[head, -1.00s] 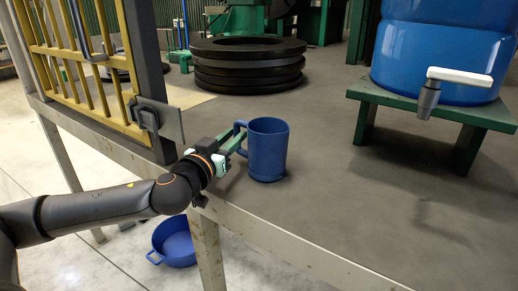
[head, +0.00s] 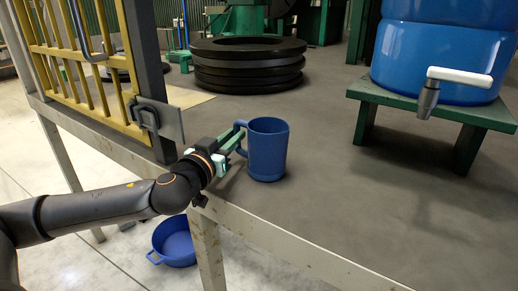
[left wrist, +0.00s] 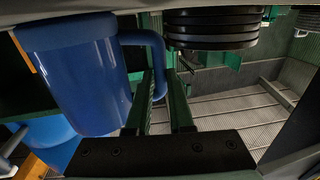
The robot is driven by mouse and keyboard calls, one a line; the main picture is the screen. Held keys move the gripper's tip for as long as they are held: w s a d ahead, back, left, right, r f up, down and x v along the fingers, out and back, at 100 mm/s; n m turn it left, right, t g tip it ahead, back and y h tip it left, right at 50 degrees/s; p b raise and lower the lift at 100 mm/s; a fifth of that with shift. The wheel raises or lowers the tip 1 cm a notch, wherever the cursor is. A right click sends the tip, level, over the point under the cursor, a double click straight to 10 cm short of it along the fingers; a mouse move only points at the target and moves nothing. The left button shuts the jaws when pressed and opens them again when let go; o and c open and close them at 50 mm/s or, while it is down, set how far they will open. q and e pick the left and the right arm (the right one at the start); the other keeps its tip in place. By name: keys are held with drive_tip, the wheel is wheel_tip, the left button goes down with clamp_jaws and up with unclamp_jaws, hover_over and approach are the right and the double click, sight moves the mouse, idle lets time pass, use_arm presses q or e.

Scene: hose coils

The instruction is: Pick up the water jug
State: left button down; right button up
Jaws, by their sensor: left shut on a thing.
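The blue water jug (head: 267,150), shaped like a mug with a side handle, stands upright on the grey tabletop near its front edge. My left gripper (head: 238,141) reaches it from the left and is shut on its handle. In the left wrist view, the jug (left wrist: 78,75) fills the left side, and its handle (left wrist: 150,42) comes down by the green fingers of my left gripper (left wrist: 166,95). The exact grip on the handle is partly hidden. My right gripper is not in view.
A blue barrel (head: 440,45) with a tap sits on a green stand (head: 437,109) at right. Black stacked rings (head: 248,68) lie behind the jug. A yellow barred gate (head: 85,50) stands at left. A blue basin (head: 174,242) is on the floor. The tabletop right of the jug is clear.

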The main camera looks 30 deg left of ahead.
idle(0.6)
use_arm(q)
drive_tip(key=shift+r, duration=0.5)
drive_tip(key=s+d+r+b, duration=0.5)
drive_tip(key=s+r+b, duration=0.3)
drive_tip(key=s+r, duration=0.4)
drive_tip(key=shift+s, duration=0.5)
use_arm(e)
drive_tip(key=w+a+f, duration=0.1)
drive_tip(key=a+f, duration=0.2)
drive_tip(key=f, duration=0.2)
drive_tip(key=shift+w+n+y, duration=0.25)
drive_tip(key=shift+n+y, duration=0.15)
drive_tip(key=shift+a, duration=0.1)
